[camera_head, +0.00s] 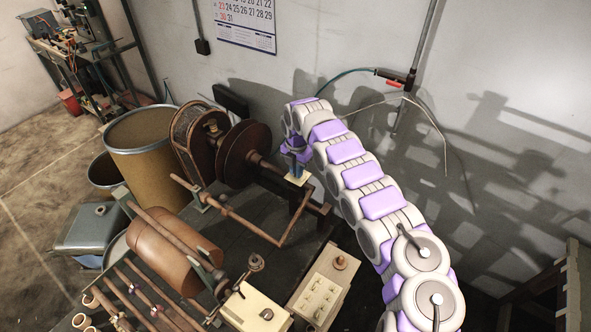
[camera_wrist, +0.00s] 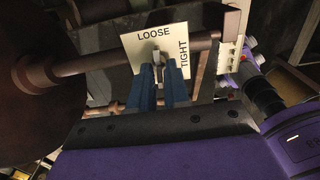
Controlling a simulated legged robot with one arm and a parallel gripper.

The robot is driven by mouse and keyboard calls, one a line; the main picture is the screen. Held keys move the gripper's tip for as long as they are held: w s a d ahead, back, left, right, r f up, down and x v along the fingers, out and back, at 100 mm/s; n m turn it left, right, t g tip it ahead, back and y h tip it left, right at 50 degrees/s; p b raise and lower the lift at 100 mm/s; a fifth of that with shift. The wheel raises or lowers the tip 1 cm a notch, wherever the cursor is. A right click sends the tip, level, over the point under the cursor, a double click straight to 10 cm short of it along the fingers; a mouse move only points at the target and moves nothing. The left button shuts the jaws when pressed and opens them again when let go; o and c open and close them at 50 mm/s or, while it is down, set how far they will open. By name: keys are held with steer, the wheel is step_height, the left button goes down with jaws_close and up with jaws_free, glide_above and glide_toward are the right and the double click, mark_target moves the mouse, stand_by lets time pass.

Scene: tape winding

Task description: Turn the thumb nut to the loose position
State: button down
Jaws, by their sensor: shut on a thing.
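A white plate marked LOOSE and TIGHT (camera_wrist: 133,45) shows in the wrist view, with LOOSE along its top edge and TIGHT along its right edge. The small grey thumb nut (camera_wrist: 158,54) is on the plate, below the word LOOSE. My gripper (camera_wrist: 159,72) has its two blue fingers closed around the nut from below, and they hide its lower part. In the head view my gripper (camera_head: 294,166) reaches down to the pale plate (camera_head: 299,179) at the end of the shaft; the nut itself is hidden there.
A dark round flange (camera_head: 244,153) sits on the shaft left of the plate. A bent rusty rod (camera_head: 250,228) and a brown roller (camera_head: 172,250) lie in front. A beige switch box (camera_head: 320,292) stands at the front right. The wall (camera_head: 350,50) is close behind my arm.

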steer(key=shift+w+d, duration=0.1)
stand_by(0.3)
steer(key=c, duration=1.2)
jaws_free()
steer(key=shift+w+f, duration=0.15)
steer(key=shift+r, duration=0.6)
steer(key=shift+r+p, duration=0.5)
steer(key=shift+r, duration=7.65)
steer(key=shift+c, duration=0.5)
